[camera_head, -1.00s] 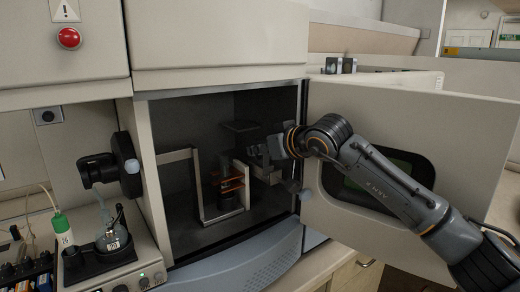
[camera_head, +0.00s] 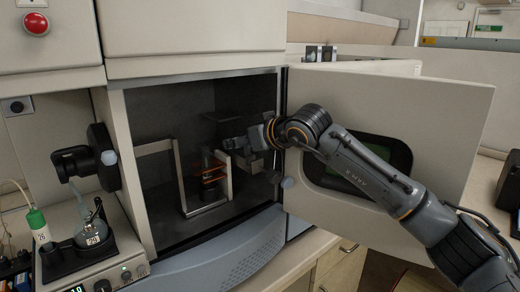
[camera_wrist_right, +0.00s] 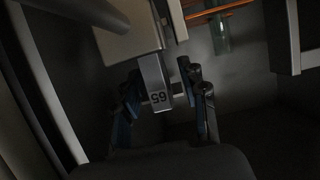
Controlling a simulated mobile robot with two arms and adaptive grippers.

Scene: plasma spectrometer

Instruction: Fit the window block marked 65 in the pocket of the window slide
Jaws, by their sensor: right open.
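The window block marked 65 (camera_wrist_right: 154,82) is a grey bar with its number upside down in the right wrist view. It lies between the fingers of my right gripper (camera_wrist_right: 165,95), which is open around it. Its far end meets a pale plate (camera_wrist_right: 128,42), which may be the window slide; I cannot tell whether the block sits in a pocket. In the head view my right gripper (camera_head: 238,148) reaches into the dark chamber from the right, and the block cannot be made out there. My left gripper is not in view.
The chamber (camera_head: 170,115) holds a pale upright frame (camera_head: 178,175) and orange-edged plates (camera_head: 210,170) close left of my gripper. The open door (camera_head: 455,130) stands behind my right arm. A flask (camera_head: 92,232) stands on the instrument at left.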

